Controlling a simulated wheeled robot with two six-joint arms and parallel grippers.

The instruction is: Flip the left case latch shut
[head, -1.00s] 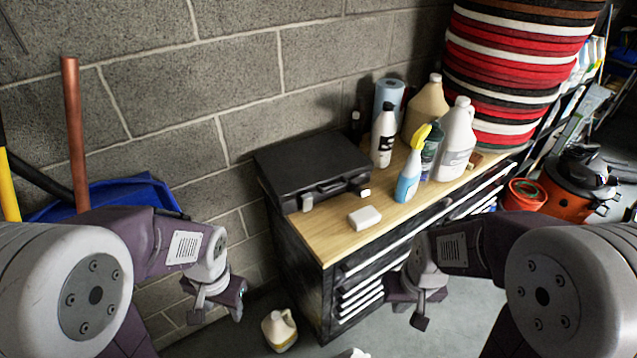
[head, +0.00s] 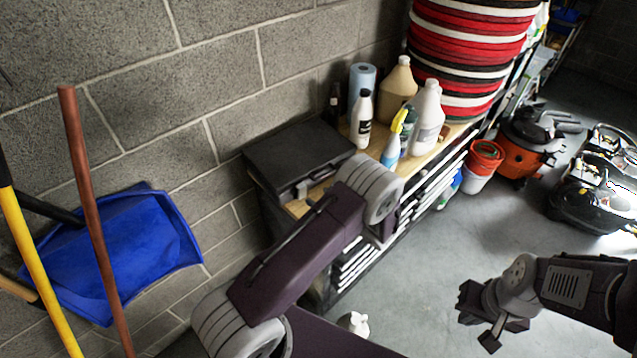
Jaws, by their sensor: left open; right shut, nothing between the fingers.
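The black case (head: 300,152) lies closed-lidded on the workbench (head: 297,208) against the block wall. Its left latch (head: 301,189) is a small grey tab on the front edge; its exact angle is too small to tell. The right latch and most of the case front are hidden behind my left arm. My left arm reaches over the bench front, its large pale joint just right of the left latch; my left gripper is hidden behind the arm.
Spray bottle (head: 391,150), white jug (head: 427,118), tan jug (head: 396,90), black-capped bottle (head: 362,120) and blue roll (head: 361,78) crowd the bench right of the case. Blue dustpan (head: 130,250) and poles stand left. Floor at right is open before an orange vacuum (head: 527,150).

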